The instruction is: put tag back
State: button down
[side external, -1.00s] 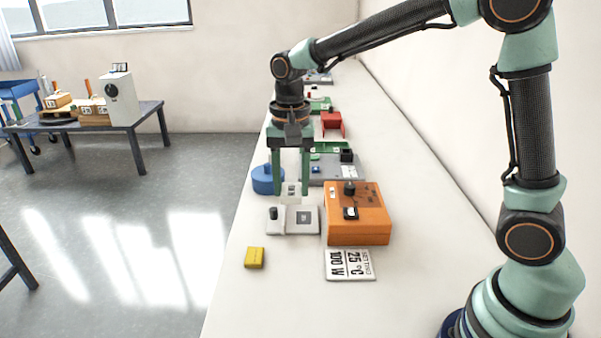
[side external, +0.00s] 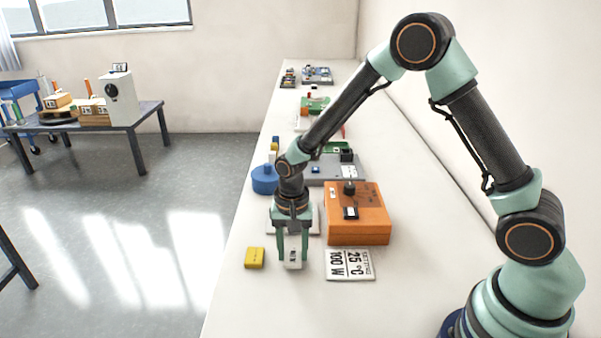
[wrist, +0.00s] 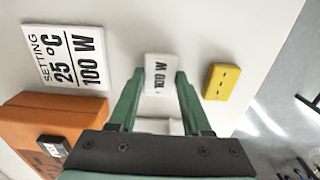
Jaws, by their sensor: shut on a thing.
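My gripper (side external: 292,255) is shut on a small white tag (side external: 293,261). In the wrist view the tag (wrist: 159,66) reads "100 W" and sits between my green fingertips (wrist: 158,76). The tag is low over the white bench, between the yellow block (side external: 254,258) and the white setting card (side external: 349,265). I cannot tell whether it touches the bench. The card shows "SETTING 25 °C 100 W" in the wrist view (wrist: 89,75). A white plate (side external: 313,222) lies behind my gripper, mostly hidden by it.
An orange box (side external: 372,226) with a black knob stands right of my gripper, behind the card. A blue round container (side external: 264,180) stands behind at the left. A grey board (side external: 325,175) and more items lie farther back. The bench front is clear; its left edge is near.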

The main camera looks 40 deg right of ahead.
jog(key=shift+f, duration=0.4)
jog(key=shift+c, duration=1.7)
grip_release()
jog(key=shift+f, duration=0.15)
notch_tip(320, 180, up, 12)
notch_tip(320, 180, up, 8)
jog(key=n+t, duration=0.2)
jog(key=n, duration=0.1)
send_over(293, 255)
jog(key=s+d, duration=0.3)
jog(key=s, duration=0.1)
jog(key=s+d+r+n+t, duration=0.3)
jog(key=s+n, duration=0.3)
jog(key=s, duration=0.2)
jog(key=shift+d+r+t, duration=0.3)
jog(key=shift+d+r, duration=0.05)
jog(key=shift+r, duration=0.55)
